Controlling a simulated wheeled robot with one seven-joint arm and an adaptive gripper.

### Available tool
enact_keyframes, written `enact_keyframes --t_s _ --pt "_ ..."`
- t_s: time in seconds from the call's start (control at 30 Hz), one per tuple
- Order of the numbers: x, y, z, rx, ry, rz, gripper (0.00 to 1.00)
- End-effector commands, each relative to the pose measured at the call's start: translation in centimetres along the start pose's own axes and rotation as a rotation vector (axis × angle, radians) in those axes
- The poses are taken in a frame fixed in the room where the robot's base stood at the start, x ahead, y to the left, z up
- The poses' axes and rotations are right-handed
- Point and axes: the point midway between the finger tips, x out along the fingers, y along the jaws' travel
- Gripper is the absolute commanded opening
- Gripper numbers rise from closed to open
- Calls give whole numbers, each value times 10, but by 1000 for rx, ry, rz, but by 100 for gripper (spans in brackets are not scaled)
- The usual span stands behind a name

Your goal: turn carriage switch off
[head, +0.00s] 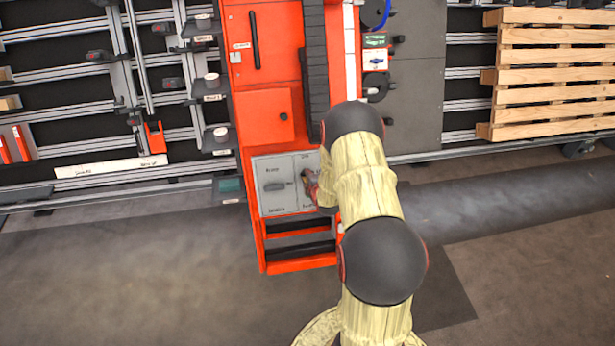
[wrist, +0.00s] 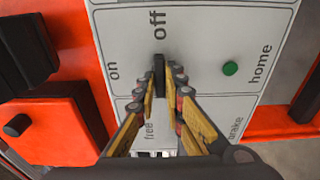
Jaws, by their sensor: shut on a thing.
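The dark switch knob (wrist: 158,70) stands on a light grey panel (wrist: 200,30) in the wrist view. "off" is printed above it in the picture and "on" to its left. The knob's long side runs up and down the picture, toward "off". My gripper (wrist: 166,80) has its fingertips on both sides of the knob and is shut on it. In the head view my gripper (head: 312,186) is at the right half of the grey panel (head: 262,206). My arm hides part of that half, and the knob cannot be made out there.
A second switch (head: 275,187) is on the panel's left half. A green button (wrist: 230,68) beside "home" is right of the knob in the wrist view. The red cabinet (head: 265,117) rises above the panel. Wooden pallets (head: 555,70) stand far right. Floor left of the cabinet is clear.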

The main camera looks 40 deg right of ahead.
Motion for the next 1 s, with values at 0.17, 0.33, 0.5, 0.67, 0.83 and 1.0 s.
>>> enact_keyframes --t_s 0.17,0.33,0.5,0.67,0.83,1.0 --pt "0 -1 -1 -3 2 -1 0" --pt "0 -1 -1 -2 2 -1 17" --pt "0 0 -1 -1 1 -1 26" --pt "0 0 0 0 1 0 29" --pt "0 0 0 0 1 0 29" --pt "-11 1 0 0 0 1 29"
